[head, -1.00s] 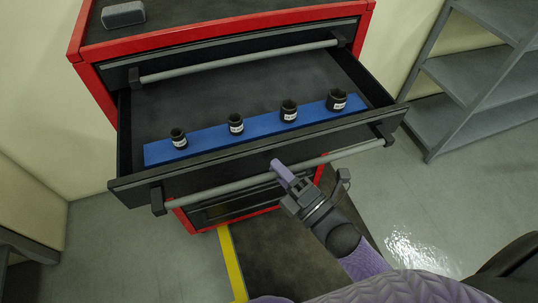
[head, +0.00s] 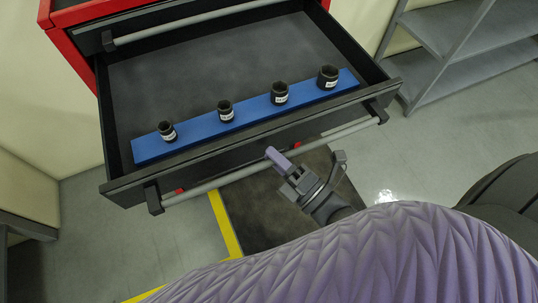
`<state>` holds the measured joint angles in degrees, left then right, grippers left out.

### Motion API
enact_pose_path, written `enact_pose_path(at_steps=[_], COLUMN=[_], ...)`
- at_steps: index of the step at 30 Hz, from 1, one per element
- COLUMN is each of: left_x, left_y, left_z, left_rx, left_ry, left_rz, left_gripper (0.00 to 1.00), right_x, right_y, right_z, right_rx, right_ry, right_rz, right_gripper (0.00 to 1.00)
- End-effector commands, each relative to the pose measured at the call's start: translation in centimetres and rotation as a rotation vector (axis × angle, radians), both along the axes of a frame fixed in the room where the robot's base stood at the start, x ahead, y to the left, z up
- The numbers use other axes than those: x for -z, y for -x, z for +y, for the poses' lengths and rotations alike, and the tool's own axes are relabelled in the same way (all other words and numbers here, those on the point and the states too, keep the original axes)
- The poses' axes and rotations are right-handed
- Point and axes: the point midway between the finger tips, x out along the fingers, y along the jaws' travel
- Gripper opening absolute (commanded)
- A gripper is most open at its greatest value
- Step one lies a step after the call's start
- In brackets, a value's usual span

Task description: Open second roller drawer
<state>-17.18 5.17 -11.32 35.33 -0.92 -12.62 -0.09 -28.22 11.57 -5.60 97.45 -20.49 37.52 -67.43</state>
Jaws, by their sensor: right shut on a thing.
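The second drawer (head: 270,133) of the red and black roller cabinet (head: 62,45) is pulled well out. A grey bar handle (head: 230,177) runs along its front. My right gripper (head: 283,163) is at the middle of this handle, shut on it, with one purple finger showing above the bar. Part of the grip is hidden behind the fingers. My left gripper is not in view.
Inside the drawer lies a blue strip (head: 247,119) with several black sockets on it. The top drawer's handle (head: 180,27) is above, that drawer shut. A grey shelf unit (head: 455,50) stands at right. A dark mat (head: 260,215) with yellow edging lies on the floor.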

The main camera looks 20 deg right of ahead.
Motion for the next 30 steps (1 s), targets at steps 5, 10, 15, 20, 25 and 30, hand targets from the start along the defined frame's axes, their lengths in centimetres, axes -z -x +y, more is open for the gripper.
enact_pose_path(at_steps=[5,10,15,20,25,30], left_x=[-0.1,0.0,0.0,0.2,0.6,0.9], left_y=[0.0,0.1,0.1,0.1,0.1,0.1], left_z=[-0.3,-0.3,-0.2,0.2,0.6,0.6], left_rx=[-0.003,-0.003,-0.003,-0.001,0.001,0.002], left_ry=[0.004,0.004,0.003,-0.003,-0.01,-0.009], left_rz=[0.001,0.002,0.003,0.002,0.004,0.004], left_gripper=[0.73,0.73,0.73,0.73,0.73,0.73], right_x=[-0.6,-0.4,-0.3,0.2,1.0,1.4], right_y=[-0.2,-0.1,-0.1,1.6,5.6,8.2], right_z=[0.0,0.0,0.1,-0.7,-2.5,-3.7], right_rx=[-0.002,-0.002,-0.001,-0.001,0.0,0.0], right_ry=[-0.005,-0.003,-0.002,-0.001,-0.001,0.0], right_rz=[-0.019,-0.012,-0.008,-0.004,-0.002,-0.008], right_gripper=[0.36,0.58,0.58,0.58,0.58,0.58])
